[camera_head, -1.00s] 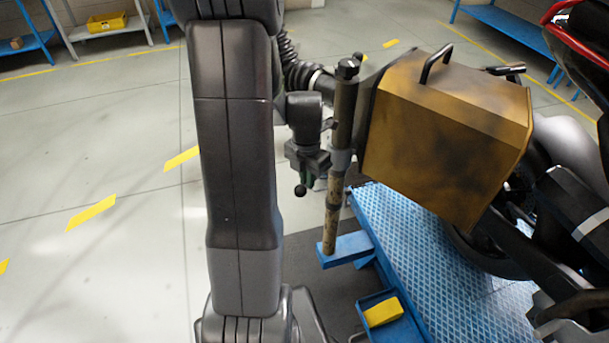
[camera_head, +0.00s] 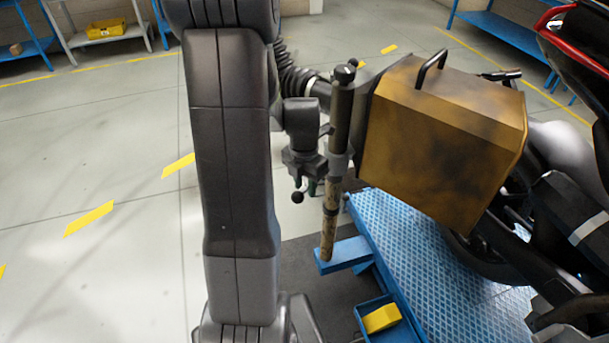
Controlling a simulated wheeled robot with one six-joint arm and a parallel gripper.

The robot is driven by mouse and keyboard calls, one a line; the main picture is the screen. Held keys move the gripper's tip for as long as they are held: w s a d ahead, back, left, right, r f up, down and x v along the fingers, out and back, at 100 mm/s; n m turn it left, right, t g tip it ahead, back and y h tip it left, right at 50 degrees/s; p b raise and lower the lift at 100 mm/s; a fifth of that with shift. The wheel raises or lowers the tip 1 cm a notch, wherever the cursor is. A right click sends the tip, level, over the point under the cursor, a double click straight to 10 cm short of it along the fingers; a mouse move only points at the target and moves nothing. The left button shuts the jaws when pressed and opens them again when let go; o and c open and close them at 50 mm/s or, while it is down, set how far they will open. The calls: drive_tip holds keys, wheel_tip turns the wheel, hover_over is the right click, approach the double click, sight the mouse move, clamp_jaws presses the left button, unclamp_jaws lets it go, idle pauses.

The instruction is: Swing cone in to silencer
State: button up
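The cone appears to be the scorched yellow-brown box-shaped hood (camera_head: 440,145) with a black handle on top. It is carried beside an upright post (camera_head: 342,110) on a blue foot, and a black ribbed hose (camera_head: 295,75) runs behind the post. The motorcycle (camera_head: 575,205) stands at the right, close to the hood. I cannot make out the silencer; the hood may hide it. My dark wrist and gripper (camera_head: 308,165) seem to be just left of the post, at the height of its grey collar. The fingers are too small and covered to read.
My large grey arm link fills the left centre and hides the floor behind it. A blue treaded platform (camera_head: 410,245) lies under the hood and motorcycle. A blue tray (camera_head: 365,310) holds a yellow block (camera_head: 382,318). Floor at the left is clear; shelves (camera_head: 100,35) stand behind.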

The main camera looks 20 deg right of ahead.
wheel_tip(320, 180, up, 14)
drive_tip(key=shift+w+a+f, duration=0.15)
drive_tip(key=shift+f, duration=0.15)
idle(0.5)
wheel_tip(320, 180, down, 14)
drive_tip(key=shift+r, duration=0.2)
drive_tip(key=shift+r, duration=0.1)
idle(0.5)
